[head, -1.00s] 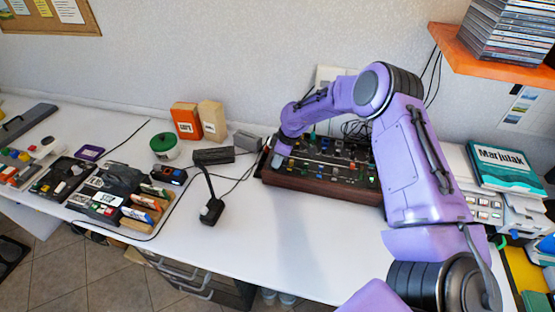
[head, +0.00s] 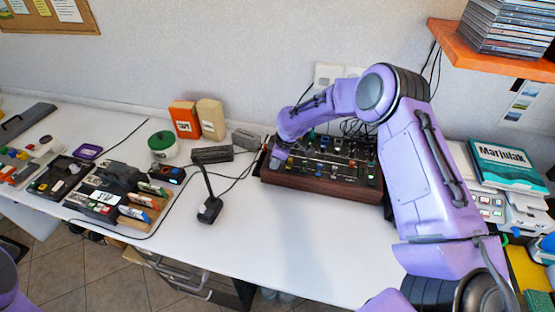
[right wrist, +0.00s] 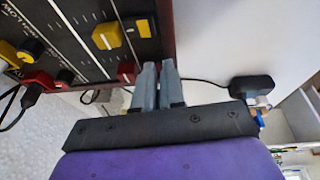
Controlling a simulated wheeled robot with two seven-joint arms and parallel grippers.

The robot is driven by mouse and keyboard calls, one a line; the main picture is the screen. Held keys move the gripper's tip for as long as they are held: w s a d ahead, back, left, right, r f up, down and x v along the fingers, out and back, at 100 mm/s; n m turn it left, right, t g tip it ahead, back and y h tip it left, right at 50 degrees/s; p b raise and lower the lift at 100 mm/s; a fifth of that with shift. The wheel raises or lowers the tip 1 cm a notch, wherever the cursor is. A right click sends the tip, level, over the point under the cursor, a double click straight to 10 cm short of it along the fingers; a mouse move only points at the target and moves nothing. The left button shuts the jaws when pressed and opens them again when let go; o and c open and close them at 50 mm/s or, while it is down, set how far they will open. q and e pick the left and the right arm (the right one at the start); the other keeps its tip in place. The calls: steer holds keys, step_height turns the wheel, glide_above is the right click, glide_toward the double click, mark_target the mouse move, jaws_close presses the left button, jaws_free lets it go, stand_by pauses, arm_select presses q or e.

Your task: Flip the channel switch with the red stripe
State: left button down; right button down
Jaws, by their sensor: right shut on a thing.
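The mixing console (head: 318,184), a dark panel in a wooden frame, stands against the wall below my right arm. In the right wrist view its panel (right wrist: 70,45) shows white lines, yellow and red caps and round knobs at top left. My right gripper (right wrist: 166,68) has its fingers close together at the console's side edge, beside a small red cap (right wrist: 126,72). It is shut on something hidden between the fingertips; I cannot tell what. The red-striped switch cannot be picked out for sure. My left gripper is out of view.
A desk microphone (head: 209,208) stands left of the console with cables around it. An orange box (head: 185,120) and a beige box (head: 211,119) stand at the wall. An orange shelf (head: 500,50) with CD cases overhangs at right. The front middle tabletop is clear.

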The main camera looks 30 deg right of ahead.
steer(key=shift+d+f, duration=0.25)
steer(key=shift+f, duration=0.05)
steer(key=r+p, duration=0.5)
steer(key=shift+w+a+r, duration=0.15)
steer(key=shift+w+r, duration=0.1)
steer(key=shift+s+r+b, duration=0.4)
steer(key=shift+r+b, duration=0.05)
steer(key=shift+b, duration=0.55)
steer(key=s+a+b+v, duration=0.1)
steer(key=v, duration=0.7)
steer(key=shift+d, duration=0.2)
